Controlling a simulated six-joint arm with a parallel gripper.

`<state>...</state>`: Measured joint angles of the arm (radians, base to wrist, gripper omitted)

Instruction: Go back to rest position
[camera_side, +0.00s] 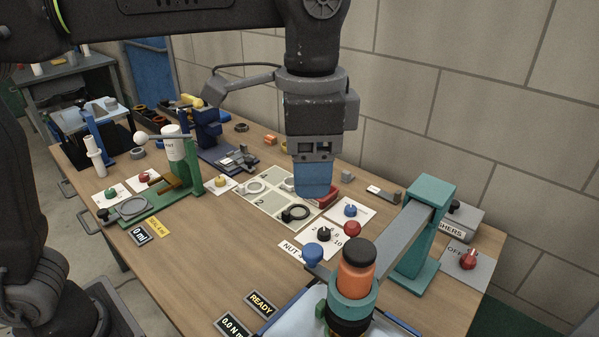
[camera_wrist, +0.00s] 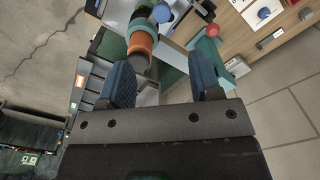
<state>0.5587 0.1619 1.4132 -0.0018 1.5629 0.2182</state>
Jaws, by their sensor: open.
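My gripper (camera_side: 313,190) hangs in the air over the wooden workbench (camera_side: 190,240), above and behind the numbered mat in the side view. Its two blue fingers also show in the wrist view (camera_wrist: 165,88), spread apart with nothing between them. The gripper is open and empty. In the wrist view the fingers point toward an orange and teal bottle-like device (camera_wrist: 140,45), which lies beyond them. Part of the mat is hidden behind the gripper in the side view.
A teal stand (camera_side: 425,225) with a grey arm rises at the bench's right, beside the orange device (camera_side: 356,280). A green dispenser stand (camera_side: 193,165) is at the left. A numbered mat (camera_side: 262,212) with rings lies mid-bench. A block wall (camera_side: 480,100) stands behind.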

